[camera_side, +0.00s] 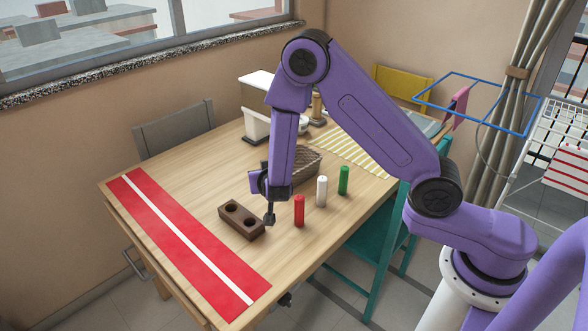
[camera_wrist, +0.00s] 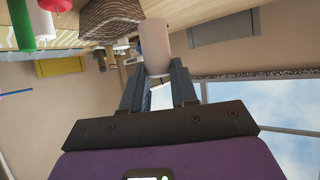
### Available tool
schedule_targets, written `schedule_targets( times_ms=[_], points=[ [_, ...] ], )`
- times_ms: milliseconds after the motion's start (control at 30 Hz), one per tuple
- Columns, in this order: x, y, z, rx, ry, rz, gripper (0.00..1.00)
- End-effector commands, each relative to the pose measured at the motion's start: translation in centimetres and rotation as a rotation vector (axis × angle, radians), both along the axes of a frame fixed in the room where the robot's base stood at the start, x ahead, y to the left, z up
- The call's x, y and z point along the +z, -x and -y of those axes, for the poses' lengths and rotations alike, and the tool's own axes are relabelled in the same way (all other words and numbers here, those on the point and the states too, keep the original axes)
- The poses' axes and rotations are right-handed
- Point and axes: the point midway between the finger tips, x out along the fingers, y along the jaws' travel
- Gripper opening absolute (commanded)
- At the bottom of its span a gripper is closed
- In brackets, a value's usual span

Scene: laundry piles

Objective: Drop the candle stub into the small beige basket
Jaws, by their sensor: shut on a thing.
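My gripper (camera_side: 269,217) points down just above the table, beside the dark wooden block. In the wrist view my gripper (camera_wrist: 157,68) is shut on a pale, short cylinder, the candle stub (camera_wrist: 154,42). I cannot make out the stub in the side view. The small woven basket (camera_side: 306,166) stands on the table behind my forearm, which hides part of it. It looks brownish beige. The basket also shows in the wrist view (camera_wrist: 108,18), beyond the stub and to its left. The stub is outside the basket.
A dark block with two holes (camera_side: 241,219) lies left of my gripper. Red (camera_side: 299,211), white (camera_side: 321,191) and green (camera_side: 343,180) cylinders stand upright in a row to the right. A red-and-white runner (camera_side: 185,240) covers the table's left end. A white appliance (camera_side: 256,122) stands behind.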

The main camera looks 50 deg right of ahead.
Motion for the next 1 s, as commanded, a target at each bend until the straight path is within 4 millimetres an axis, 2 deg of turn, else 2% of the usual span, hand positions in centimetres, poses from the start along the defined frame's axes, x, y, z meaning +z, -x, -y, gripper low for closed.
schedule_targets(
  times_ms=[33,100,300,500,600,800,1000],
  points=[
    [-0.3,-1.3,1.8,-0.012,-0.001,0.002,0.00],
    [-0.7,-3.1,4.1,-0.013,0.000,0.000,0.00],
    [-1.6,-7.4,11.5,-0.009,0.000,0.001,0.00],
    [-2.0,-9.8,18.8,-0.006,0.001,0.002,0.00],
    [-2.2,-10.3,21.6,-0.004,0.001,0.001,0.00],
    [-2.3,-10.7,24.5,0.000,0.001,0.001,0.00],
    [-3.4,-10.7,24.9,0.002,0.001,-0.002,0.00]
  ],
)
